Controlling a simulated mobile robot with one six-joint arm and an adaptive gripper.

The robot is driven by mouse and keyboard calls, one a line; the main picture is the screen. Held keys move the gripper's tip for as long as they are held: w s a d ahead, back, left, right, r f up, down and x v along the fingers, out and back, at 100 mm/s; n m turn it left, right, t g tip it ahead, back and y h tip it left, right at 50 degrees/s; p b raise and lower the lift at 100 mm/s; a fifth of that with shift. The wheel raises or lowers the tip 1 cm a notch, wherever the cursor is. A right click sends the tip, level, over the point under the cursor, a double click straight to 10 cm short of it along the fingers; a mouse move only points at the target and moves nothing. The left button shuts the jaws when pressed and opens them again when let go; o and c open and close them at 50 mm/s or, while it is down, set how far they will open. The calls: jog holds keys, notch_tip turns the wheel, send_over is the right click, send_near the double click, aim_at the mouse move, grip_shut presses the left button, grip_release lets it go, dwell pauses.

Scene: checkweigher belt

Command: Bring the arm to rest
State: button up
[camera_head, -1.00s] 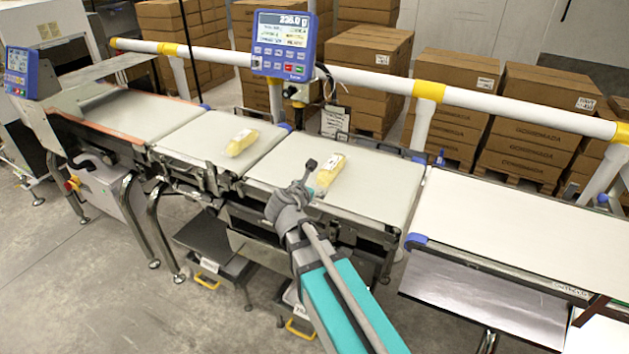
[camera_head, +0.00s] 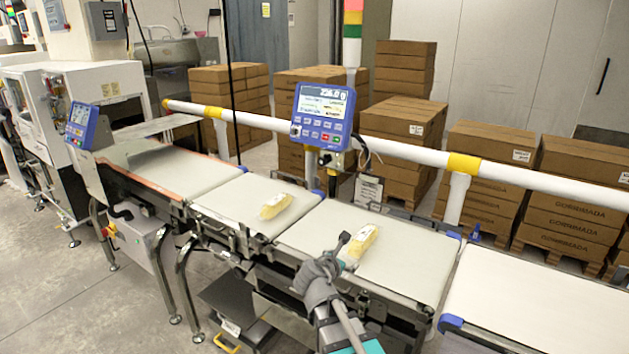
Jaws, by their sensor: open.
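My gripper (camera_head: 345,251) is at the lower middle, over the near left part of the right-hand weighing belt (camera_head: 402,270). Its fingers are apart and nothing is between them that I can make out. A pale yellow pack (camera_head: 365,239) lies on that belt just beyond the fingers. One finger overlaps the pack's near end in the picture; I cannot tell if they touch. A second yellow pack (camera_head: 276,206) lies on the middle belt (camera_head: 236,201), away from the gripper. My arm reaches in from the bottom edge, and most of it is cut off.
A blue display unit (camera_head: 322,117) stands behind the belts, near a white and yellow rail (camera_head: 400,150). Stacked brown cartons (camera_head: 400,125) stand behind the rail. A second blue panel (camera_head: 82,125) is at the left.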

jog(key=s+d+f+m+g+p, duration=0.1)
jog(key=s+d+m+g, duration=0.1)
jog(key=m, duration=0.3)
jog(key=s+d+f+m+g+y+p, duration=0.1)
jog(key=s+d+m+g+p, duration=0.1)
jog(key=m, duration=0.3)
jog(key=s+d+m+g+y+p, duration=0.1)
jog(key=s+d+m+g+p, duration=0.1)
jog(key=s+m, duration=0.2)
jog(key=shift+s+d+f+m+g, duration=0.3)
jog(key=shift+d+f+m+g, duration=0.1)
jog(key=shift+m, duration=0.1)
jog(key=s+a+r+m+g+y+p, duration=0.1)
jog(key=s+m+g+y+p, duration=0.3)
jog(key=s+m, duration=0.5)
jog(key=m+y, duration=0.1)
jog(key=m, duration=0.2)
jog(key=shift+g, duration=0.3)
